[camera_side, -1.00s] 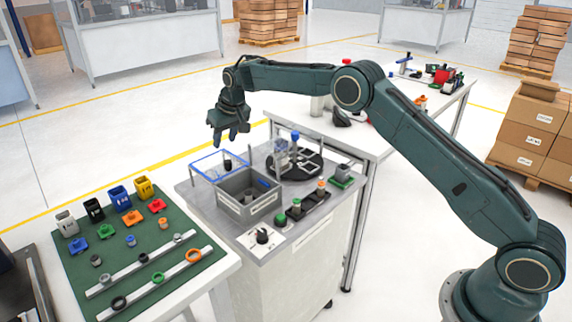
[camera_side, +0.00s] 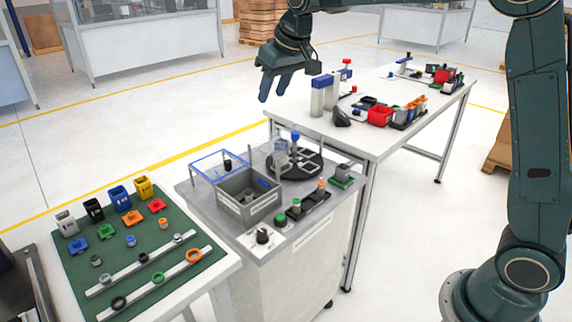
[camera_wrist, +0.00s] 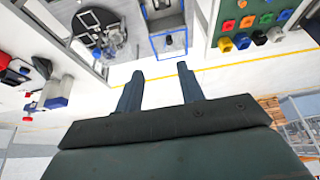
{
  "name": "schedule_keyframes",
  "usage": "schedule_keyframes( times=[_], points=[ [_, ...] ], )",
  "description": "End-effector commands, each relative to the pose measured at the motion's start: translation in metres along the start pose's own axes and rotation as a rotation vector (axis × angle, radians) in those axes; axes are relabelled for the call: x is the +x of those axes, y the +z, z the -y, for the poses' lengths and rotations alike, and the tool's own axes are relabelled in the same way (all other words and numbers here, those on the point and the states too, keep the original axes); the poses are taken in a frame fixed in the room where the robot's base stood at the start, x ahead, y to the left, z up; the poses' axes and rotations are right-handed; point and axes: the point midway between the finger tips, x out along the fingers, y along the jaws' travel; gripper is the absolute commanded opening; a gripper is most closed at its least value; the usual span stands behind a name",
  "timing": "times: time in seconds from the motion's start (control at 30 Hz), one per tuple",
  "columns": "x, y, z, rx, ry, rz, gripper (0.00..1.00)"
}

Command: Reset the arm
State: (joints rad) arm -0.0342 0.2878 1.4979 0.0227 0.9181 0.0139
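My gripper (camera_side: 275,88) is at the top of the side view, raised above the floor behind the workstation and left of the back table. Its two blue-grey fingers point down and stand apart, with nothing between them.
A grey workstation (camera_side: 207,190) holds a grey bin (camera_side: 232,207), a blue-framed stand (camera_side: 207,172) and a black round fixture (camera_side: 305,168). A green mat (camera_side: 75,262) carries coloured parts at the left. The back table (camera_side: 375,143) holds a red bin (camera_side: 380,117). Open floor surrounds them.

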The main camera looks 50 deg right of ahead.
Motion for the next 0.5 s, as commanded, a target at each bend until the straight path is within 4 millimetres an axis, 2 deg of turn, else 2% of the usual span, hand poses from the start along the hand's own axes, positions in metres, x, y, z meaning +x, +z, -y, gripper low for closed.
schedule_keyframes(
  times=[0.03,0.2,0.5],
  points=[
    [-0.013,0.010,-0.001,0.000,0.000,-0.005,0.38],
    [-0.045,0.045,-0.004,0.000,0.000,-0.012,0.38],
    [-0.088,0.115,-0.009,0.000,0.000,-0.024,0.38]
  ],
)
